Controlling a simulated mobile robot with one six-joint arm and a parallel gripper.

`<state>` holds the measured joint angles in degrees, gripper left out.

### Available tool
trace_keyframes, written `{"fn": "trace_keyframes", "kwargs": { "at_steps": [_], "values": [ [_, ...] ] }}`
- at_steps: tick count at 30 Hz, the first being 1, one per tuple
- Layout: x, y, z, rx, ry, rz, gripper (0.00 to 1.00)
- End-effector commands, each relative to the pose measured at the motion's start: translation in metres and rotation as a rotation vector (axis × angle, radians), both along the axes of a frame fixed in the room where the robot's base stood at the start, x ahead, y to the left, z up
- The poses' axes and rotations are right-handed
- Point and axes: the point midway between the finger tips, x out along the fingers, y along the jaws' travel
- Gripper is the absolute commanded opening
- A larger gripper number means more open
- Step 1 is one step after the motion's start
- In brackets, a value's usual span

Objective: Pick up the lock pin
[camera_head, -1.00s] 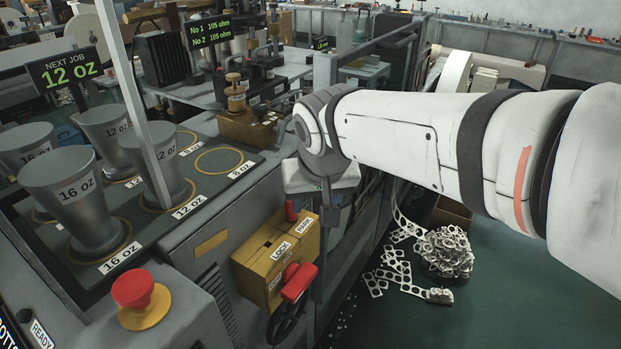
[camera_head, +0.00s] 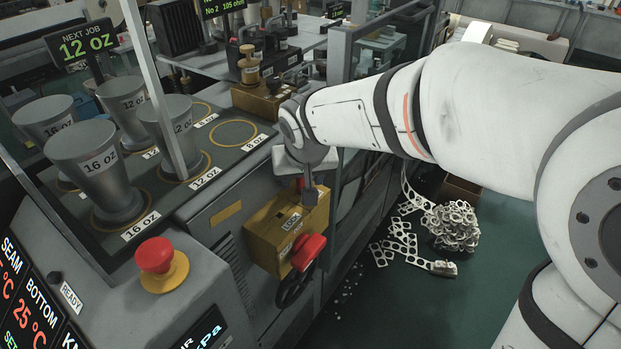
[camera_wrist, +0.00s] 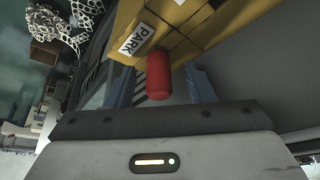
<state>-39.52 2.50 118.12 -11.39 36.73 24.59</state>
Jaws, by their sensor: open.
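The lock pin (camera_wrist: 157,76) shows in the wrist view as a short red cylinder at the PARK label of a yellow block (camera_wrist: 195,28). My gripper (camera_wrist: 158,82) is open, with one blue-grey finger on each side of the pin. The LOCK label (camera_head: 290,221) is visible there; PARK is hidden behind the gripper.
A red crank handle (camera_head: 309,252) with a dark wheel is just below the gripper. A red stop button (camera_head: 155,255) is at the left. Grey cup forms (camera_head: 97,175) stand on the dark tray. Scrap metal (camera_head: 450,226) lies on the green floor.

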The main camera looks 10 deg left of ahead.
Motion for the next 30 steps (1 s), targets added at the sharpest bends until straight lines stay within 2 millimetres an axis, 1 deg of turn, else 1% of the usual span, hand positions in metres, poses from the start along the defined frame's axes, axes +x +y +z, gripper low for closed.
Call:
{"fn": "trace_keyframes", "kwargs": {
  "at_steps": [2, 18, 20, 26, 28, 30],
  "values": [
    [0.0, 0.0, 0.0, 0.0, 0.0, 0.0, 0.49],
    [0.0, -0.001, 0.0, 0.0, 0.0, -0.001, 0.05],
    [0.0, -0.001, 0.0, 0.0, 0.0, -0.001, 0.0],
    [0.001, -0.001, 0.001, 0.0, -0.001, -0.002, 0.0],
    [0.001, -0.001, 0.004, 0.002, -0.002, -0.002, 0.0],
    [0.001, 0.0, 0.011, 0.003, -0.003, -0.003, 0.0]
  ]
}}
